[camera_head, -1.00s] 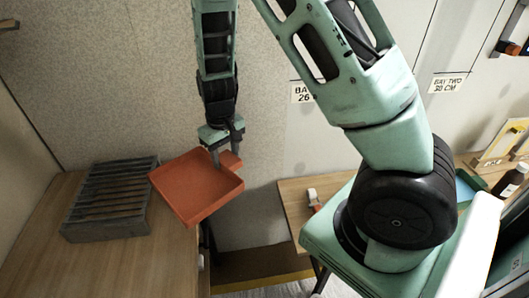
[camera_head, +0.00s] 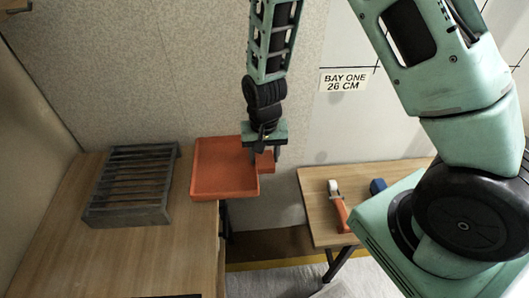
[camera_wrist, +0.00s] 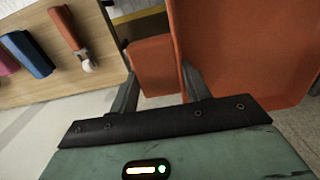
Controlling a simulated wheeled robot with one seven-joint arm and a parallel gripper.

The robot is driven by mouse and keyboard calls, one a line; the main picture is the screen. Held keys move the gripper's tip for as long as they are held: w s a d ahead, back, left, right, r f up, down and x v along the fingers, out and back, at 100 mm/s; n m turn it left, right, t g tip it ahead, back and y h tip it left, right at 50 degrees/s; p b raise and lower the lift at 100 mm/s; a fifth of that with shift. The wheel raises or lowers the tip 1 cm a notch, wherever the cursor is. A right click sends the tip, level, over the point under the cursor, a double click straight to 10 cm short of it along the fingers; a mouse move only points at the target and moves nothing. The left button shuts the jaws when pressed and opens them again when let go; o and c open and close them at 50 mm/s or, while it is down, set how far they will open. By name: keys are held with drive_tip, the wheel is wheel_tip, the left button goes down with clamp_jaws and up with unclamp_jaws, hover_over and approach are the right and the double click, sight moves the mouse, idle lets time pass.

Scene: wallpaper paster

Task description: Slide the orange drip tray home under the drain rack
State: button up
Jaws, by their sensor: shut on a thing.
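The orange drip tray (camera_head: 222,170) is a shallow square tray. In the head view it is to the right of the drain rack, over or near the right edge of the wooden table. My gripper (camera_head: 265,158) is shut on the tab at the tray's right side. In the wrist view the tab (camera_wrist: 153,62) sits between the fingers, with the tray wall (camera_wrist: 235,50) to the right. The grey slatted drain rack (camera_head: 133,184) stands on the table to the left, with a gap between it and the tray. The space under the rack is mostly hidden.
The wooden table (camera_head: 130,260) is clear in front of the rack. A second table (camera_head: 318,205) at right holds an orange-handled tool (camera_head: 338,205) and a blue item (camera_head: 378,187). A wall stands close behind. A gap separates the two tables.

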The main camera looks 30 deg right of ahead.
sight(249, 163)
idle(0.3)
drive_tip(key=shift+w+a+f+b, duration=0.3)
drive_tip(key=shift+a+f, duration=0.3)
drive_tip(key=shift+f, duration=0.25)
drive_tip(key=shift+w+a+f+b, duration=0.2)
drive_tip(key=shift+a+f+b, duration=0.25)
drive_tip(key=shift+a+f, duration=0.3)
drive_tip(key=shift+w+a+f+b, duration=0.3)
drive_tip(key=shift+a+f, duration=0.2)
drive_tip(key=shift+f, duration=0.4)
drive_tip(key=shift+a, duration=0.1)
drive_tip(key=shift+w+a+p, duration=0.35)
drive_tip(key=shift+w+a, duration=0.65)
drive_tip(key=shift+a, duration=1.4)
drive_tip(key=shift+w+a+p, duration=0.4)
drive_tip(key=shift+w+a, duration=0.6)
drive_tip(key=shift+a, duration=1.45)
drive_tip(key=shift+w+a+p, duration=0.35)
drive_tip(key=shift+w+a, duration=0.65)
drive_tip(key=shift+a, duration=1.4)
drive_tip(key=shift+f, duration=0.35)
